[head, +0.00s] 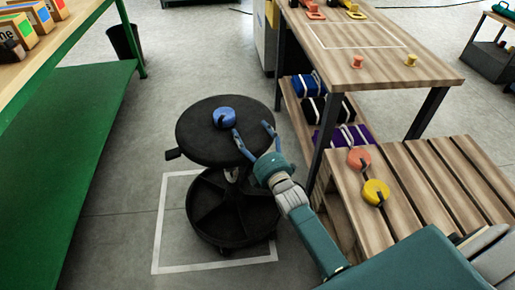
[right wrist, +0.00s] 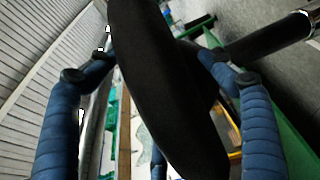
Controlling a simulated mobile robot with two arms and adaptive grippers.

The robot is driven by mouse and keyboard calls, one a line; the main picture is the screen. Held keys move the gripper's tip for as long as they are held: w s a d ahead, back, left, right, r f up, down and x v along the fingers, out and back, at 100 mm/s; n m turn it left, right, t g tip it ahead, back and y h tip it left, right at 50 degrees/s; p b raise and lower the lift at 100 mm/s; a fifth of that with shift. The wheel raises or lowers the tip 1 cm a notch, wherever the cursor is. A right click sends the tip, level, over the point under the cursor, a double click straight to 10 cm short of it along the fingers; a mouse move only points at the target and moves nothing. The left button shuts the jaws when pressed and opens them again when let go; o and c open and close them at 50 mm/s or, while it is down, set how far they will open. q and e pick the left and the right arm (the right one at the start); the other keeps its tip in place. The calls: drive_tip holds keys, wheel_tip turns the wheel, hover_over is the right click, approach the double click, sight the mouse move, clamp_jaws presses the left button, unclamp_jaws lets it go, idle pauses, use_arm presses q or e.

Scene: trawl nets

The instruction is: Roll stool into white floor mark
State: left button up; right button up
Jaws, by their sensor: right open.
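The stool has a round black seat (head: 205,143) and a round black base (head: 226,215) on casters. A blue slotted disc (head: 225,117) lies on the seat. The white floor mark (head: 159,225) is a square outline; the base stands over its right part and hides most of its right line. The left part of the square is bare floor. My right gripper (head: 251,130) is open at the seat's right edge. In the right wrist view the dark seat (right wrist: 165,90) passes between the open fingers; contact is unclear. My left gripper is not in view.
A green shelf (head: 90,150) stands at left, with a black bin (head: 124,42) behind it. A wooden table (head: 375,60) and a low slatted bench (head: 400,190) with orange (head: 358,159) and yellow (head: 376,192) discs stand close on the right. Floor between shelf and stool is clear.

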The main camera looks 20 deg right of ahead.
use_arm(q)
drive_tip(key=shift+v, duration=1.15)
use_arm(e)
drive_tip(key=shift+w, duration=1.35)
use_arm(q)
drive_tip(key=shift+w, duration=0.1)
use_arm(e)
drive_tip(key=shift+c, duration=0.5)
